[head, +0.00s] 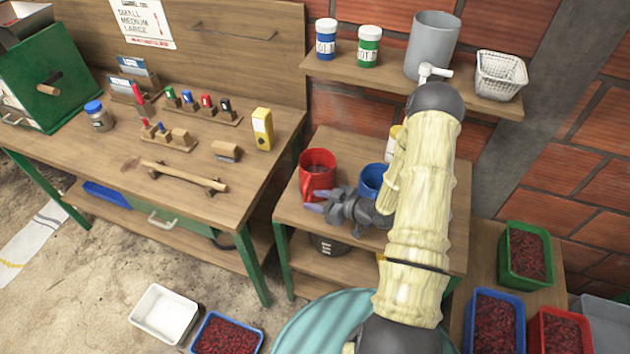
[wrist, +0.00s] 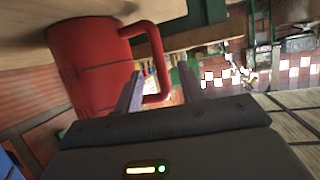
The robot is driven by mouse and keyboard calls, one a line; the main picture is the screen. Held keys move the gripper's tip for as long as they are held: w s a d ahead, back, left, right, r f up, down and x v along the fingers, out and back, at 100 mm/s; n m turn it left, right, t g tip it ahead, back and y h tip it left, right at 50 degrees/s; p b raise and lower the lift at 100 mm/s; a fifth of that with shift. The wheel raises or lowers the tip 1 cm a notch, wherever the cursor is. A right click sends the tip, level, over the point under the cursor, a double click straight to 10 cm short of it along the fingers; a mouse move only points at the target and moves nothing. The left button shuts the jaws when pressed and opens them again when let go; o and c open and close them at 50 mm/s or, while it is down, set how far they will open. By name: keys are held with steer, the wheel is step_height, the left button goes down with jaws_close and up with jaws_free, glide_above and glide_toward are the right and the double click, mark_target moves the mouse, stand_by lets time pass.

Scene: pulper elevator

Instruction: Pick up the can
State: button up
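A red can (head: 317,172) with a side handle stands on the small wooden table, left of a blue can (head: 373,180). The red can fills the upper left of the wrist view (wrist: 92,68), tilted there, with its handle (wrist: 158,60) pointing right. My gripper (head: 318,202) is at the red can's front, low by its handle. In the wrist view my gripper (wrist: 160,90) is open, and the handle shows between its two fingers. I cannot tell whether a finger touches it. My arm hides part of the blue can and the table.
A shelf (head: 395,84) above holds two jars, a grey bucket (head: 433,45) and a white basket (head: 500,75). A yellow-marked container (head: 393,143) is partly behind my arm. A workbench (head: 120,150) stands left. Berry-filled crates (head: 525,255) are at the right.

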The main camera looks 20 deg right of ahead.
steer(key=shift+w+a+f, duration=0.2)
steer(key=shift+w+a, duration=0.15)
steer(key=p+x, duration=0.2)
steer(key=x, duration=0.3)
steer(key=shift+w+a, duration=0.1)
steer(key=shift+w, duration=0.1)
steer(key=shift+c, duration=0.4)
jaws_close()
